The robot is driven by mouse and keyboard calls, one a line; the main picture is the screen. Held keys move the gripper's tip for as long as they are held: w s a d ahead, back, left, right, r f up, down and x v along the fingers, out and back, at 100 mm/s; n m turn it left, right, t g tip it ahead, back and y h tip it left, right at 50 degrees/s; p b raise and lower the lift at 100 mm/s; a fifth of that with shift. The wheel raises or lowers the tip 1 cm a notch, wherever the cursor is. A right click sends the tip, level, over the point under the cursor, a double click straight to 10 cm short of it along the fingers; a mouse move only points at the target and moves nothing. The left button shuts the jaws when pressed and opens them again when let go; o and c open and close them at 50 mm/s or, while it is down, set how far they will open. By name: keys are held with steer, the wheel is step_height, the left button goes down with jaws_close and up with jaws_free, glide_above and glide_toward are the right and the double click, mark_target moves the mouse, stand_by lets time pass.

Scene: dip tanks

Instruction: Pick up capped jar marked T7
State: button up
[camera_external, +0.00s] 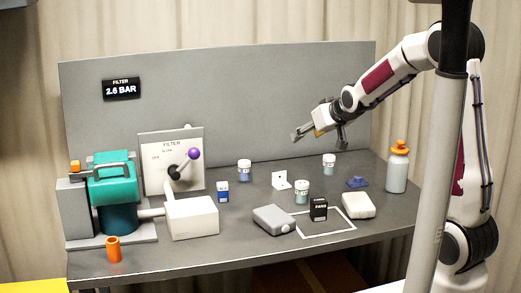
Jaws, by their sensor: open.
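Several small capped jars stand upright on the grey bench: one left of centre (244,171), one nearer the front (302,192), and one at the back right (329,165). Each has a white cap and a bluish body. Their markings are too small to read, so I cannot tell which is T7. My gripper (319,141) is open and empty, with its fingers spread, in the air above the back right of the bench. It is above the back right jar and apart from all the jars.
A teal pump (113,184), a filter panel with a purple-knobbed lever (156,150) and a white box (192,219) fill the left. A black block (319,209) stands near a white outline. A bottle (397,170) stands right. The back panel (230,95) bounds the bench.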

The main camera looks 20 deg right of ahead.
steer(key=w+a+f+t+y, duration=0.1)
steer(key=w+a+f, duration=0.4)
steer(key=w, duration=0.2)
steer(key=n+t+y, duration=0.1)
glide_toward(247, 163)
steer(key=x, duration=0.4)
steer(key=shift+f, duration=0.15)
steer(key=shift+x, duration=1.25)
steer(key=shift+w+a, duration=0.1)
steer(key=shift+x, duration=2.5)
steer(key=shift+c, duration=0.3)
steer(key=c, duration=1.2)
